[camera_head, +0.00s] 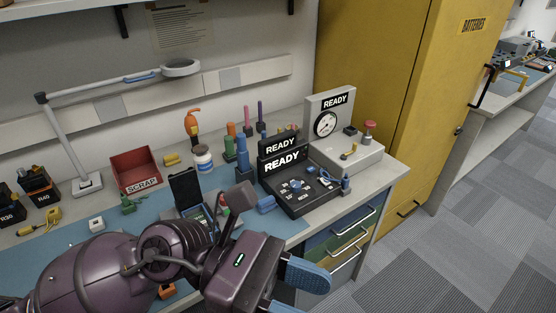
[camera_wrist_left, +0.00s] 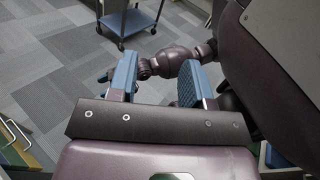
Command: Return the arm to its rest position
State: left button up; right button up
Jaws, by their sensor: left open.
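My left gripper (camera_head: 293,291) is at the bottom of the head view, in front of the bench's front edge. Its two blue fingers are apart with nothing between them. The left wrist view shows the same open fingers (camera_wrist_left: 160,82) above the grey carpet. My left arm (camera_head: 95,275) comes in from the lower left, over the front of the bench, and hides part of it. In the left wrist view my other arm (camera_wrist_left: 172,62) passes beyond the fingers. Its end is mostly hidden behind the left finger.
The workbench (camera_head: 399,172) holds a READY console (camera_head: 300,190), a READY gauge unit (camera_head: 345,150), a red SCRAP bin (camera_head: 136,168) and a lamp (camera_head: 55,140). Drawers (camera_head: 345,240) sit below. A yellow cabinet (camera_head: 400,80) stands right. A blue cart (camera_wrist_left: 127,20) stands on the floor.

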pick_arm(q)
jog(key=w+a+r+n+t+h, duration=0.3)
jog(key=w+n+t, duration=0.2)
jog(key=n+t, duration=0.5)
jog(key=w+a+r+n+t+h, duration=0.25)
jog(key=w+n+t, duration=0.25)
jog(key=n+t, duration=0.45)
jog(key=w+a+f+n+t+y, duration=0.35)
jog(key=a+n+y, duration=0.35)
jog(key=n, duration=0.4)
jog(key=w+a+f+n+t+y, duration=0.25)
jog(key=a+f+n+y, duration=0.2)
jog(key=n+y, duration=0.6)
jog(key=s+a+f+n+g+y, duration=0.3)
jog(key=a+f+n, duration=0.2)
jog(key=f, duration=0.2)
jog(key=s+a+f+n+g+y, duration=0.25)
jog(key=a+f+n+g, duration=0.2)
jog(key=f, duration=0.25)
jog(key=s+a+f+n+g, duration=0.25)
jog(key=s+f+g, duration=0.2)
jog(key=s, duration=0.35)
jog(key=s+a+f+n+g, duration=0.1)
jog(key=s+f+n+g, duration=0.25)
jog(key=s+f, duration=0.35)
jog(key=w+f+t, duration=0.7)
jog(key=f, duration=0.2)
jog(key=shift+m+t+h, duration=0.3)
jog(key=shift+m+h, duration=0.15)
